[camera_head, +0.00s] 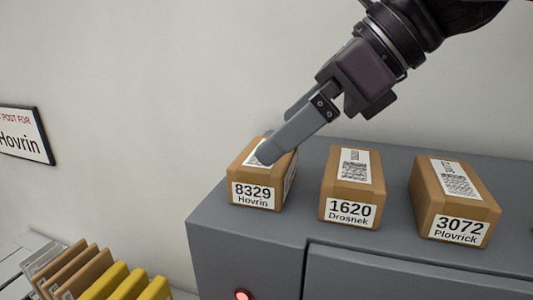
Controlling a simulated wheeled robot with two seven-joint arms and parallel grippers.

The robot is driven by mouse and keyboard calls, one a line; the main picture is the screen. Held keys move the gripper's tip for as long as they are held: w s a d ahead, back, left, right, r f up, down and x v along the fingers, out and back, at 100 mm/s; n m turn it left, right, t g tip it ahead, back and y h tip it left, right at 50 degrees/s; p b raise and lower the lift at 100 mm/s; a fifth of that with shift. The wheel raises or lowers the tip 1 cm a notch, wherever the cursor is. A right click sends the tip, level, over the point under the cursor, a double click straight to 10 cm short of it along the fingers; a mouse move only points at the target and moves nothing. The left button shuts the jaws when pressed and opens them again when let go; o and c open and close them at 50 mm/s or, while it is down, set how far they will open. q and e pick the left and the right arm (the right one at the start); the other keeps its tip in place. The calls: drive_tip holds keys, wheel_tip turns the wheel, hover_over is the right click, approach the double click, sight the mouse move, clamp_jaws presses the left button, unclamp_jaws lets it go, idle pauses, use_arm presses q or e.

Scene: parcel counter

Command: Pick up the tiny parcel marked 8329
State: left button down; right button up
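The small brown parcel marked 8329 Hovrin (236,171) stands at the left end of the grey counter top, with its label facing me. My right gripper (273,143) comes in from the upper right and slants down to this parcel. Its near finger covers part of the parcel's top and top label. The far finger shows behind the near one, set apart from it, and its tip is hidden. The fingers look open. I cannot tell whether they touch the parcel. My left gripper is not in view.
Parcels marked 1620 Drosnek (349,210) and 3072 Plovrick (459,229) stand to the right on the grey counter (300,225). A red light (243,295) is on its front. Brown and yellow envelopes (125,284) stand at lower left. A Hovrin sign (24,134) hangs on the wall.

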sight(256, 161)
drive_tip(key=x, duration=0.2)
drive_tip(key=p+x, duration=0.1)
drive_tip(key=shift+s, duration=0.3)
drive_tip(key=p+x, duration=0.1)
drive_tip(key=x, duration=0.2)
drive_tip(key=shift+w+f+p, duration=0.2)
drive_tip(key=shift+f+p, duration=0.1)
drive_tip(key=shift+f, duration=0.05)
drive_tip(key=shift+w+a+f, duration=0.1)
drive_tip(key=shift+a+f, duration=0.05)
drive_tip(key=shift+f, duration=0.15)
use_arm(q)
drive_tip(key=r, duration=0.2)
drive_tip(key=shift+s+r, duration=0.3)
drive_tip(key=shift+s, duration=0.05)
use_arm(e)
drive_tip(key=shift+r, duration=0.1)
drive_tip(key=c, duration=0.8)
